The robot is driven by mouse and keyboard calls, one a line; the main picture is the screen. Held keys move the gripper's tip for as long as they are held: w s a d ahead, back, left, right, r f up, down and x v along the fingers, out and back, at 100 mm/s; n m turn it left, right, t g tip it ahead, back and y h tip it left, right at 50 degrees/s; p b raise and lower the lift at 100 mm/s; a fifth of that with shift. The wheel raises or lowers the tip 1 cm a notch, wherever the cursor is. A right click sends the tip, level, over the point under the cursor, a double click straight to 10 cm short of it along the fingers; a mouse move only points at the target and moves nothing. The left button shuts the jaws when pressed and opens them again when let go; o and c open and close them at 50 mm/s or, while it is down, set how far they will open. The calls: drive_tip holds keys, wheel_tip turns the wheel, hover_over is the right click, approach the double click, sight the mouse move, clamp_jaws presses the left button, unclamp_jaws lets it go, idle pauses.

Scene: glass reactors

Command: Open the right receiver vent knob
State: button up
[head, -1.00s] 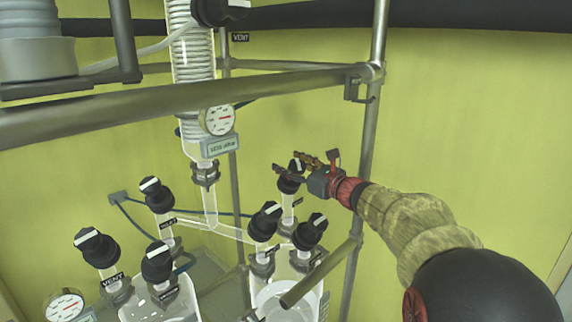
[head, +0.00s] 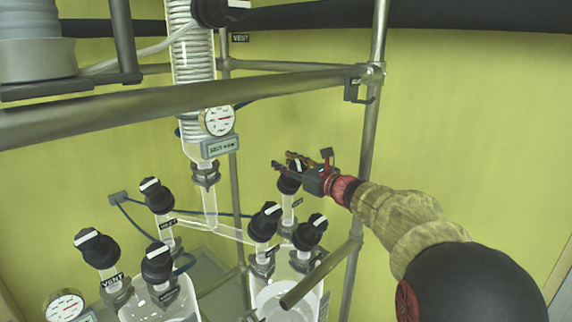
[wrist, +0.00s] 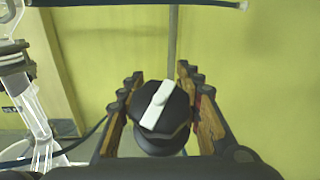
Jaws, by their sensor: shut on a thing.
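A black knob with a white bar (wrist: 160,108) sits between the two fingers of my gripper (wrist: 162,100) in the wrist view. The fingers are shut on its sides, and the white bar runs diagonally. In the head view my gripper (head: 306,164) reaches in from the right around the rear knob (head: 288,181) of the right glass vessel. The gripper partly covers that knob. Two more black knobs, a left one (head: 266,218) and a right one (head: 310,231), stand in front of it on the same vessel (head: 285,300). The label by the held knob is too small to read.
Several black knobs stand on the left vessel, one marked VENT (head: 97,246). A horizontal metal rail (head: 180,97) crosses above, and an upright post (head: 367,150) stands close to my arm. A glass coil column (head: 193,55) with a gauge (head: 218,121) hangs at the middle.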

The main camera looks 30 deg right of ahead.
drive_tip(key=c, duration=0.5)
drive_tip(key=shift+f, duration=0.1)
drive_tip(key=shift+c, duration=0.4)
drive_tip(key=shift+a+n+y+p, duration=0.1)
drive_tip(key=shift+n+y+p, duration=0.2)
drive_tip(key=shift+n+y, duration=0.65)
drive_tip(key=shift+s+a+n+g+y+p, duration=0.15)
drive_tip(key=shift+a+n+g+y+p, duration=0.2)
drive_tip(key=shift+n+g+y, duration=0.75)
drive_tip(key=shift+f, duration=0.1)
drive_tip(key=o, duration=1.3)
drive_tip(key=shift+a, duration=0.1)
drive_tip(key=shift+o, duration=0.3)
drive_tip(key=shift+s, duration=0.1)
